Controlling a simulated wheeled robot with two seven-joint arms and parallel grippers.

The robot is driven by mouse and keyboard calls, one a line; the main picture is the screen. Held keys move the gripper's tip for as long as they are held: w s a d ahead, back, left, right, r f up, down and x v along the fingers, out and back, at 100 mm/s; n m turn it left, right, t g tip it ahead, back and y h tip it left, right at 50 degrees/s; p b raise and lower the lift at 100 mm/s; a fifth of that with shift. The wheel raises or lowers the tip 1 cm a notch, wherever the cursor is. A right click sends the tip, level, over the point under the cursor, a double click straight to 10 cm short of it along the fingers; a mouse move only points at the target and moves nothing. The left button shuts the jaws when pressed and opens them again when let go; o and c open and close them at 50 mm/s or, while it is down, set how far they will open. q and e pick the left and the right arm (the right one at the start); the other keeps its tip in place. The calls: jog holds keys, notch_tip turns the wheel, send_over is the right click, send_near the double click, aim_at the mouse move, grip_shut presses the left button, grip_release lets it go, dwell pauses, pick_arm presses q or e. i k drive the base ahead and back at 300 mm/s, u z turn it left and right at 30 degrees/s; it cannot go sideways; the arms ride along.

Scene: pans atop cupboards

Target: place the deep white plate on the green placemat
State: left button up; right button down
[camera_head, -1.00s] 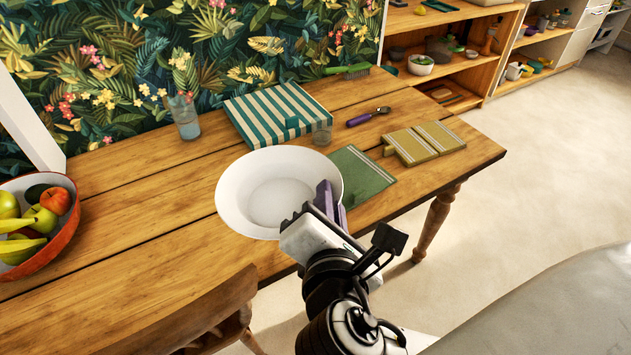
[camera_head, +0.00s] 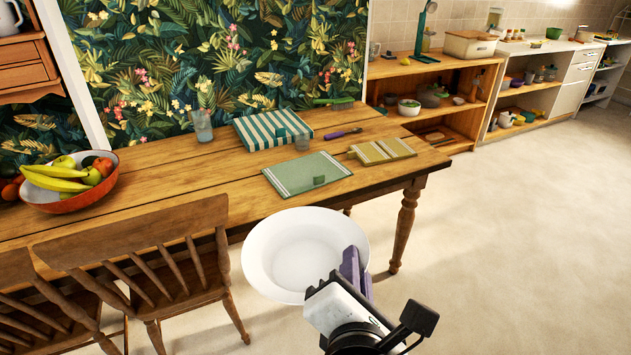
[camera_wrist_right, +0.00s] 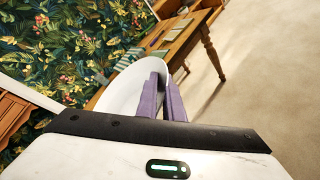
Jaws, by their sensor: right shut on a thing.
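The deep white plate (camera_head: 300,250) is held in the air in front of the table's near edge, at the lower middle of the head view. My right gripper (camera_head: 354,272), with purple fingers, is shut on the plate's right rim. My left gripper is not in view.
A wooden chair (camera_head: 165,262) stands at the near left. The floor at right is clear.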

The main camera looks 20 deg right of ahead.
aim_at(304, 168)
jog(key=z, duration=0.55)
jog(key=i, duration=0.65)
jog(key=z, duration=0.5)
jog(key=i, duration=1.1)
jog(key=u, duration=0.5)
